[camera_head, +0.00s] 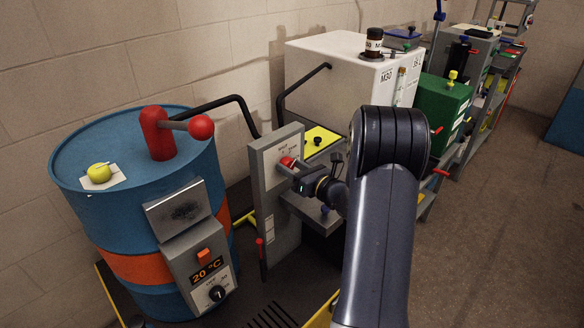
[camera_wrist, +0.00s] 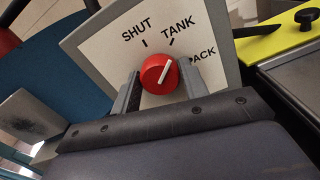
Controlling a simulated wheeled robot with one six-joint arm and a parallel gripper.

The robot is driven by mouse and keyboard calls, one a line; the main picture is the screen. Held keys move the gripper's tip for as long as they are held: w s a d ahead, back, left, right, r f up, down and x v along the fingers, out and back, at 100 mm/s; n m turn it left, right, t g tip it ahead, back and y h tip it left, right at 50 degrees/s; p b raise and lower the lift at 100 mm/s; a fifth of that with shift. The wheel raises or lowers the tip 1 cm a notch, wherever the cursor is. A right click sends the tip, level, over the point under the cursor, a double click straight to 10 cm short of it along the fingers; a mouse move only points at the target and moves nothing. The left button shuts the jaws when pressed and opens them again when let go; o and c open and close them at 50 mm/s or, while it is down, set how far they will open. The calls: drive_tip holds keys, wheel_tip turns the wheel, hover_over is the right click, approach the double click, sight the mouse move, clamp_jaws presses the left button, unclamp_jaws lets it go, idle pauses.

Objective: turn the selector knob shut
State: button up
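The red selector knob (camera_wrist: 160,74) sits on a pale plate marked SHUT, TANK and a partly hidden word ending in "ACK". Its white pointer line leans up and right, toward the TANK mark. In the head view the knob (camera_head: 287,162) shows on the upper part of the grey panel (camera_head: 268,172). My gripper (camera_wrist: 160,82) is open, with one finger to the left of the knob and one to the right. Narrow gaps seem to show at both sides; I cannot tell whether either finger touches it. In the head view my gripper (camera_head: 292,170) is at the panel face.
A blue drum (camera_head: 75,185) with a red-knobbed lever (camera_head: 201,127) stands left of the panel. A white tank (camera_head: 335,65) and a yellow plate (camera_head: 318,138) are behind. A green box (camera_head: 440,105) is to the right. Open floor (camera_head: 490,240) lies at right.

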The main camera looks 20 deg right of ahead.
drive_tip(key=c, duration=0.5)
drive_tip(key=shift+f+n+b, duration=0.2)
drive_tip(key=shift+n+b, duration=0.2)
drive_tip(key=shift+b, duration=0.45)
drive_tip(key=n+b, duration=0.9)
drive_tip(key=b, duration=0.6)
drive_tip(key=shift+r, duration=0.15)
drive_tip(key=o, duration=1)
drive_tip(key=shift+c, duration=0.2)
